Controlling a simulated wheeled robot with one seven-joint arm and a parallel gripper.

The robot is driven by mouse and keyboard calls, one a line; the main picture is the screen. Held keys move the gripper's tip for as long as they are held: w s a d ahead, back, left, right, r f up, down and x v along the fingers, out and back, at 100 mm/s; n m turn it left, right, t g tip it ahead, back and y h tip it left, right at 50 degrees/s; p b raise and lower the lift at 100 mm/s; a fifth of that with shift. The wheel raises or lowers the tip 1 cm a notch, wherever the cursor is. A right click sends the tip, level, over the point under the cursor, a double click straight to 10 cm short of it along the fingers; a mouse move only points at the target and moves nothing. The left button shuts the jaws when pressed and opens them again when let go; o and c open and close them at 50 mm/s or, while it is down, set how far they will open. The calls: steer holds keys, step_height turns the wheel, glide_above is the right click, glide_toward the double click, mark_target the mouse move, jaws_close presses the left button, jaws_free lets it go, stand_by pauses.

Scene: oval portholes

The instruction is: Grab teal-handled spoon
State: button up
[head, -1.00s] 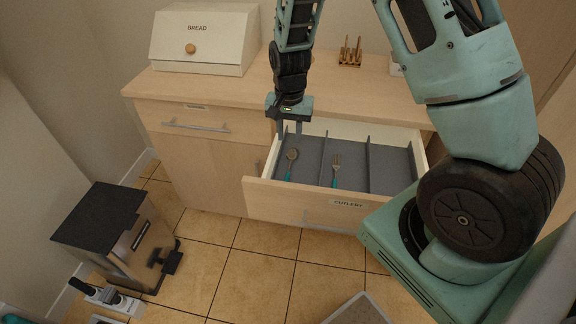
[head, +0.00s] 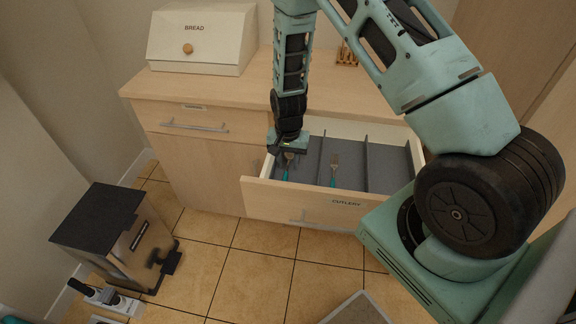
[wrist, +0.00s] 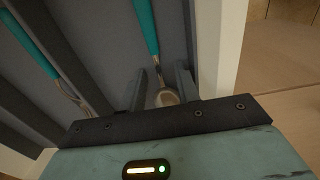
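The teal-handled spoon (wrist: 147,28) lies in the left compartment of the open cutlery drawer (head: 299,196). Its handle (head: 286,174) points toward the drawer front in the head view, and its metal bowl (wrist: 166,98) is toward my gripper. My gripper (head: 285,154) is down at the drawer's left compartment, over the bowl end. In the wrist view my gripper (wrist: 160,75) is open, with one finger on each side of the spoon's neck and bowl. I cannot tell whether the fingers touch the spoon. In the head view the gripper partly hides the bowl.
A teal-handled fork (head: 334,171) lies one compartment to the right, beyond a grey divider (head: 321,158); it also shows in the wrist view (wrist: 32,45). The drawer's pale side wall (wrist: 232,45) is close to the gripper. A bread box (head: 200,38) stands on the counter.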

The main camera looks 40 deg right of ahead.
jaws_close()
